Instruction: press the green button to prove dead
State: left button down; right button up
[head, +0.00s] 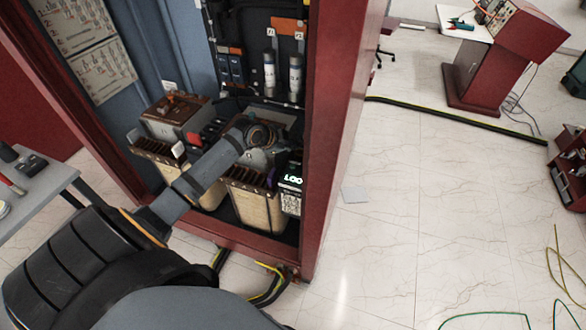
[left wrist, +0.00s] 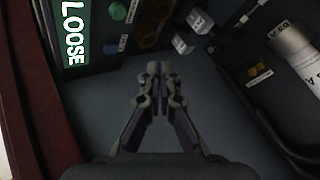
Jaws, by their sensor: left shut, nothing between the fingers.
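A dark unit with a lit display reading "LOOSE" (left wrist: 75,32) is at the upper left of the left wrist view. In the head view the lit display (head: 292,180) is partly cut off by the cabinet edge. A round green button (left wrist: 118,11) sits beside the display near the top edge of the left wrist view. My left gripper (left wrist: 159,68) is shut and empty, its fingertips below and right of the green button and apart from it in the picture. In the head view my left arm reaches into the red cabinet, and its fingers are hard to make out. My right gripper is not in view.
Amber round parts (left wrist: 148,35) and pale blocks (left wrist: 183,45) lie close to the fingertips. A white cylinder (left wrist: 298,55) is at the right. The red cabinet post (head: 335,120) stands right of my left arm. Bare floor (head: 400,220) lies right of the cabinet.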

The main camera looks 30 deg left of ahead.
pick_arm(q)
jog(key=b, duration=0.4)
send_over(291, 168)
notch_tip(291, 168, down, 6)
jog(key=shift+r, duration=0.15)
jog(key=shift+f+b, duration=0.45)
jog(key=shift+f, duration=0.2)
dwell(0.4)
jog(key=shift+f, duration=0.35)
jog(key=shift+f+b, duration=0.4)
jog(key=shift+f, duration=0.1)
dwell(0.5)
jog(key=shift+r, duration=0.15)
jog(key=shift+r+p, duration=0.8)
jog(key=shift+p, duration=0.05)
